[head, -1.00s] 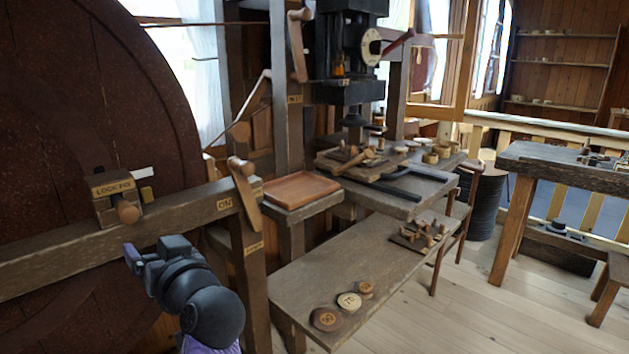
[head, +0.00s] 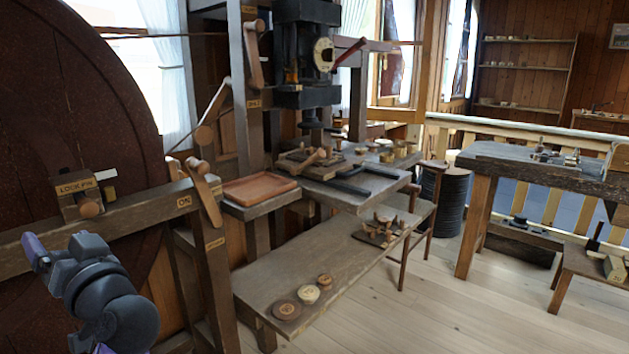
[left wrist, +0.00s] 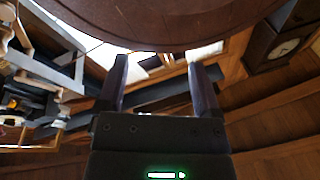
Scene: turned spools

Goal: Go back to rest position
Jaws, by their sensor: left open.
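My left gripper (head: 36,250) is at the lower left of the head view, in front of the big dark wheel and left of the wooden frame. Its arm comes up from the bottom edge. In the left wrist view, the gripper (left wrist: 162,78) shows its two fingers apart with nothing between them. Beyond them are the dark rim of the wheel and plank walls. My right gripper does not show in the head view.
The wheel (head: 70,130) and the beam with the LOCK PIN block (head: 80,196) stand close to my left arm. A low bench (head: 330,255) holds round discs. A reddish tray (head: 259,190) and a press (head: 307,60) stand behind. Floor at lower right is clear.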

